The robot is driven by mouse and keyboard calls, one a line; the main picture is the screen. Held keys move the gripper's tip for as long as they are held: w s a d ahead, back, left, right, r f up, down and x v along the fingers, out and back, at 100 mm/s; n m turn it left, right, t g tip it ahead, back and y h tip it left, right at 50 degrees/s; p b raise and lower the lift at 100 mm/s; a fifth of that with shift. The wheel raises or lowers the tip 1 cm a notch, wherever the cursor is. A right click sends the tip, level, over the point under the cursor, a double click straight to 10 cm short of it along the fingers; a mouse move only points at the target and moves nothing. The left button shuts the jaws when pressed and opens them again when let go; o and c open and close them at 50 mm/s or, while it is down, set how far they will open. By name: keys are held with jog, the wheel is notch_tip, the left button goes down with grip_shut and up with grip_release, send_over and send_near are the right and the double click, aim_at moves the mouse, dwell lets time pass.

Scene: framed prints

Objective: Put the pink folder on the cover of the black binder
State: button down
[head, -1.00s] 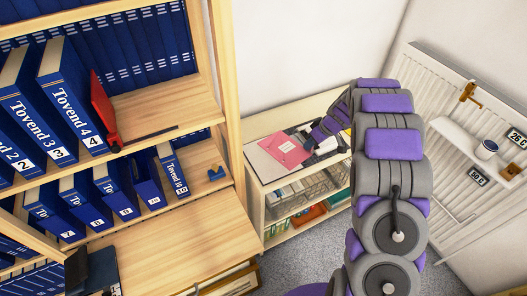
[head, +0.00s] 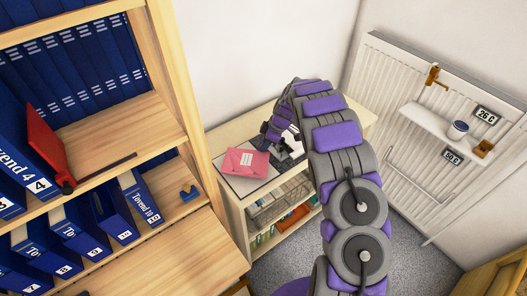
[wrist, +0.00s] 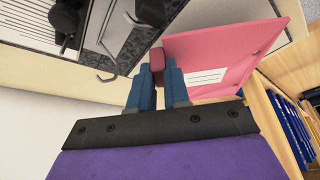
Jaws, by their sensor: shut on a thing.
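The pink folder (head: 245,163) is over the left end of the low cabinet top in the head view, with a white label on its face. My gripper (head: 283,150) is at its right side. In the wrist view the blue fingers (wrist: 159,85) are shut on a reddish edge piece of the pink folder (wrist: 225,55). A dark speckled surface with metal fittings (wrist: 120,55), seemingly the black binder, lies beside the folder in the wrist view. In the head view a dark patch (head: 258,132) shows behind the folder, partly hidden by my arm. I cannot tell whether the folder touches it.
A pale sheet or panel (head: 246,182) shows under the folder's front. The low cabinet (head: 233,205) has wire baskets and folders below. A tall wooden shelf (head: 172,95) with blue binders stands left. A radiator (head: 390,95) with a small white shelf (head: 430,122) is at right.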

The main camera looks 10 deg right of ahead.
jog(key=x, duration=0.3)
jog(key=shift+s+a+f+b, duration=0.2)
jog(key=shift+s+f+b, duration=0.05)
jog(key=shift+s+b, duration=0.1)
jog(key=shift+a, duration=0.15)
jog(key=shift+d+f, duration=0.1)
jog(key=shift+d, duration=0.3)
jog(key=c, duration=1.3)
grip_release()
jog(key=shift+d, duration=0.25)
jog(key=shift+o, duration=1)
jog(key=shift+a, duration=0.45)
jog(key=p+v, duration=0.2)
jog(key=v, duration=1)
jog(key=shift+p, duration=0.35)
